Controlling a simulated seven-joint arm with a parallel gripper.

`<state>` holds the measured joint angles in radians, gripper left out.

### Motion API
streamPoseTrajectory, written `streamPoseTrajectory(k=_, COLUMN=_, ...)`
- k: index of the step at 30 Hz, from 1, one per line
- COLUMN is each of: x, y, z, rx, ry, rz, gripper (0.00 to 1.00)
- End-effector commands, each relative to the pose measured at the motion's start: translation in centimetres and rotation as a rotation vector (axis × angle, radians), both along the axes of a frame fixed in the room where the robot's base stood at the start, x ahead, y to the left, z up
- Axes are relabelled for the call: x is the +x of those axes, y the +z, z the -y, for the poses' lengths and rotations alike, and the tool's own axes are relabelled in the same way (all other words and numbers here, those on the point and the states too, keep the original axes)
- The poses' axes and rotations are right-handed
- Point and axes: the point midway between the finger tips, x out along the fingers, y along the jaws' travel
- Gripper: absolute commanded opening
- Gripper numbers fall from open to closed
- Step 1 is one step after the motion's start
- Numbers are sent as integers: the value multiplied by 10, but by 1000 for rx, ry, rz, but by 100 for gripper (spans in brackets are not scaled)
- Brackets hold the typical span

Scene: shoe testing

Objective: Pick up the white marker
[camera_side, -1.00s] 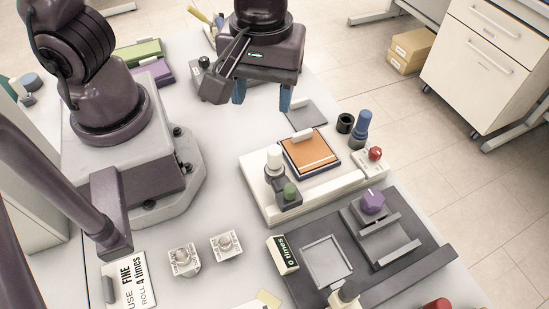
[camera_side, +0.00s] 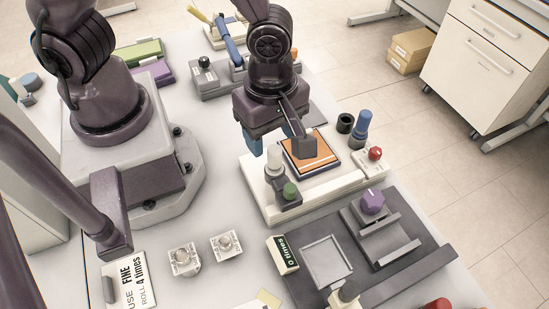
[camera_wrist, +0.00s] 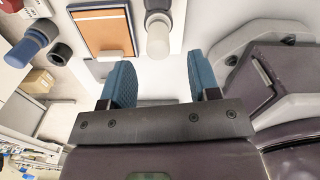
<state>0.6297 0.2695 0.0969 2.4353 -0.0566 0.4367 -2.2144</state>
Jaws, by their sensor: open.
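A white cylinder, which looks like the white marker (camera_side: 274,158), stands upright on the near left corner of the cream base. In the wrist view the white marker (camera_wrist: 158,40) points toward the gap between my fingers, just beyond their tips. My gripper (camera_side: 275,146) is open and empty, close by and above the marker. In the wrist view my gripper (camera_wrist: 161,72) shows two blue fingers spread wide, one on each side of the marker's line and not touching it. The far finger is mostly hidden in the side view.
An orange pad (camera_side: 312,152) lies beside the marker on the cream base (camera_side: 330,181). A blue-handled tool (camera_side: 362,126), a black cup (camera_side: 345,123) and a red knob (camera_side: 375,154) stand to the right.

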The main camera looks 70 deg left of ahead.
Motion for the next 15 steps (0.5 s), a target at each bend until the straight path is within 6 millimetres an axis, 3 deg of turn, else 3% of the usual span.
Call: streamPoseTrajectory(k=15, x=2, y=-52, z=6, rx=2, ry=0, rz=-2, gripper=56)
